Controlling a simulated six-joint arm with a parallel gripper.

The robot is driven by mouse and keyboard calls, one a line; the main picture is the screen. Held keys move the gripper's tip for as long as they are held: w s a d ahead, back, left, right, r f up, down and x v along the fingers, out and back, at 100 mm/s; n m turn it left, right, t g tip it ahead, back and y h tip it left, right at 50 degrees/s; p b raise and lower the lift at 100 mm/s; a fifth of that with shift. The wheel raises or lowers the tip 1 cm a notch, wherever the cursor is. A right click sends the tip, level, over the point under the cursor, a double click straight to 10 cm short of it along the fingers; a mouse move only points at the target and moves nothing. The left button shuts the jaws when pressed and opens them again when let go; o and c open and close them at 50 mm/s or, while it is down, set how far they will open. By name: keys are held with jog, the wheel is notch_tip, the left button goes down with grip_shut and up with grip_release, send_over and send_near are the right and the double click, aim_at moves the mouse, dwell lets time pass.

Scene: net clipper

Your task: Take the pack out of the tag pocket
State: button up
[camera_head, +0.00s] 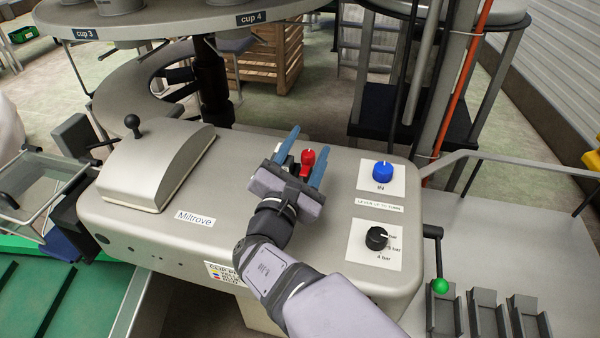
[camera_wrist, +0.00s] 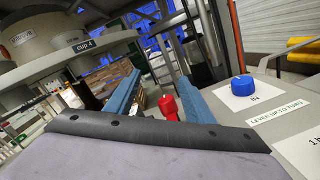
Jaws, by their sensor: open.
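I cannot make out a pack or a marked tag pocket in either view. My gripper (camera_head: 311,141) is over the top of the grey machine, with its two blue fingers apart and nothing held between them. In the wrist view my gripper (camera_wrist: 160,76) also shows open. A red knob (camera_head: 308,157) appears between the fingers in the head view, and the red knob (camera_wrist: 168,106) shows near the right finger in the wrist view. I cannot tell whether a finger touches it.
The grey machine (camera_head: 185,238) carries a domed cover (camera_head: 160,165), a blue knob (camera_head: 382,171) and a black knob (camera_head: 377,238). Grey open-topped holders (camera_head: 490,312) stand at the lower right beside a green-knobbed lever (camera_head: 439,285). A round cup table (camera_head: 180,22) is behind.

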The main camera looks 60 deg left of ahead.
jog(key=s+a+n+g+y, duration=0.1)
jog(key=s+a+n+y, duration=0.15)
jog(key=s, duration=0.35)
jog(key=f+n, duration=0.1)
jog(key=f, duration=0.1)
jog(key=s+f+n+h, duration=0.1)
jog(key=f+n, duration=0.1)
jog(key=d+f+n+h+p, duration=0.1)
jog(key=f, duration=0.1)
jog(key=shift+s+f+n, duration=0.1)
jog(key=shift+s+n, duration=0.15)
jog(key=shift+s, duration=0.1)
jog(key=shift+p+x, duration=0.65)
jog(key=shift+x, duration=0.85)
jog(key=shift+f+p+x, duration=0.2)
jog(key=shift+p+x, duration=0.15)
jog(key=shift+x, duration=0.7)
jog(key=shift+f+p+x, duration=0.2)
jog(key=shift+p+x, duration=0.15)
jog(key=shift+x, duration=0.75)
jog(key=c, duration=0.8)
jog(key=shift+c, duration=0.2)
jog(key=shift+r, duration=0.15)
